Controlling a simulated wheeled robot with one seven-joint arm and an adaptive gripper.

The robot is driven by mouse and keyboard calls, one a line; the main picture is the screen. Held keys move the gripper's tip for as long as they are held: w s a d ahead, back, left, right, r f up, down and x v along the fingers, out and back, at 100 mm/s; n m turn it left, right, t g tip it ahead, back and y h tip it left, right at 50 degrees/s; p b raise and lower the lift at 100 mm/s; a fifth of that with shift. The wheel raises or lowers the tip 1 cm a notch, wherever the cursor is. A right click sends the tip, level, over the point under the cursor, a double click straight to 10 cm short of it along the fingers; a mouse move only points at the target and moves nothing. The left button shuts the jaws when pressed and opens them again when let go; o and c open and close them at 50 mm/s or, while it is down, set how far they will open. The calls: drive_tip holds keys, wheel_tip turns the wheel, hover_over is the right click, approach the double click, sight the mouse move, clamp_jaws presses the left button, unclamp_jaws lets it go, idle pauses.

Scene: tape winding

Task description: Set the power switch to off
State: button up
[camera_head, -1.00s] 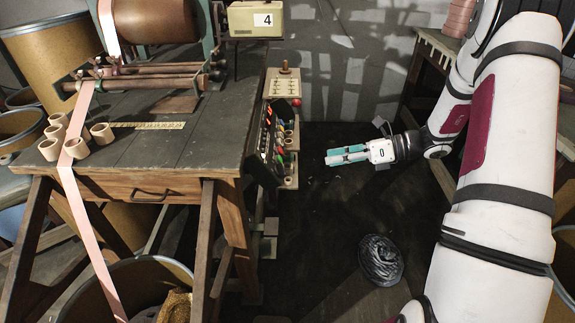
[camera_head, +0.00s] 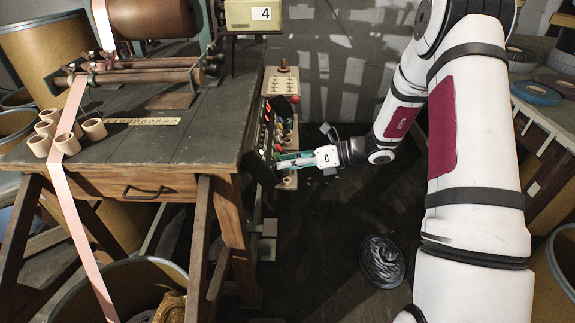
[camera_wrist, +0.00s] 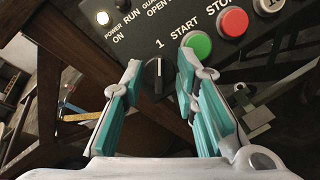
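A black rotary knob (camera_wrist: 156,76) with a white pointer line sits on the dark control panel (camera_wrist: 148,42) in the wrist view. The line points up toward a "1" mark; any other mark around the knob is hidden or out of view. My gripper (camera_wrist: 160,66) is open, with one teal finger on each side of the knob; I cannot tell whether they touch it. The lamp (camera_wrist: 102,18) by the label "POWER ON" looks lit. In the head view, my gripper (camera_head: 284,161) is at the panel on the table's right side, and the knob is hidden.
A green START button (camera_wrist: 197,45) and a red STOP button (camera_wrist: 233,21) lie close to my right finger. The wooden table (camera_head: 190,140) stands left of my gripper. A dark coil (camera_head: 382,261) lies on the floor below.

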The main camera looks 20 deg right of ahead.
drive_tip(key=shift+w+a, duration=0.1)
drive_tip(key=shift+a, duration=0.05)
drive_tip(key=shift+c, duration=0.6)
clamp_jaws()
drive_tip(key=shift+n, duration=0.3)
drive_tip(key=shift+n+g+y+b, duration=0.3)
drive_tip(key=shift+n+g+b, duration=0.4)
drive_tip(key=shift+n, duration=3.05)
drive_tip(key=shift+n+g+y+b, duration=0.35)
drive_tip(key=shift+n+g, duration=0.65)
drive_tip(key=shift+n, duration=2.75)
drive_tip(key=shift+f+n, duration=0.1)
drive_tip(key=shift+n, duration=0.2)
drive_tip(key=shift+o, duration=0.6)
unclamp_jaws()
